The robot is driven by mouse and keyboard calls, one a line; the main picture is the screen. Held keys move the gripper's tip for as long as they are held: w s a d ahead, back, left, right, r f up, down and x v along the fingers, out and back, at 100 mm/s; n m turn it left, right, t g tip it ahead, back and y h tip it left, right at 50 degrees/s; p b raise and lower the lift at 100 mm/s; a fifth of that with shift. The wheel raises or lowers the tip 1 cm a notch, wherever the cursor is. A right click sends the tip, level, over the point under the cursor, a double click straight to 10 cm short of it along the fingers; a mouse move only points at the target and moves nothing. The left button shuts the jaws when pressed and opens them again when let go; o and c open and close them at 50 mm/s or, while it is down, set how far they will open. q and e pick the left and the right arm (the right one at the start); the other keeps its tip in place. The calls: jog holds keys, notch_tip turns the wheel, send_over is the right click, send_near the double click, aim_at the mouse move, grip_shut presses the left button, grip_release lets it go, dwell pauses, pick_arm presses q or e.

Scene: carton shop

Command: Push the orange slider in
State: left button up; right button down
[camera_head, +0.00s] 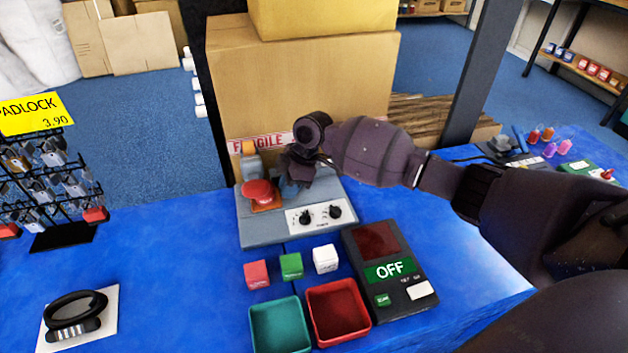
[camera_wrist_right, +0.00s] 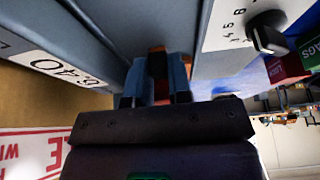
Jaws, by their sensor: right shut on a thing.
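A grey machine (camera_head: 262,232) stands on the blue table, with a red button (camera_head: 258,190) on an orange plate and a panel (camera_head: 318,214) with two black knobs. My right gripper (camera_head: 296,182) reaches in from the right over the machine's back right part. In the right wrist view, the gripper (camera_wrist_right: 155,98) is shut on the orange slider (camera_wrist_right: 161,91), a small orange and dark piece between grey machine walls. In the head view the gripper hides the slider. How far in the slider sits cannot be told. My left gripper is not in view.
A large carton (camera_head: 300,85) with FRAGILE tape stands close behind the machine. In front are small red, green and white cubes, a green tray (camera_head: 254,318), a red tray (camera_head: 312,300) and a dark OFF device (camera_head: 408,293). A padlock rack (camera_head: 62,238) stands left.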

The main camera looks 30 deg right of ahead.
jog(key=shift+w+a, duration=0.25)
jog(key=shift+a, duration=0.75)
jog(key=c, duration=1)
grip_release()
jog(key=shift+a, duration=0.15)
jog(key=shift+c, duration=0.2)
jog(key=shift+d+r, duration=0.25)
jog(key=shift+r, duration=0.25)
jog(key=p+v, duration=0.2)
jog(key=v, duration=0.7)
jog(key=shift+r, duration=0.3)
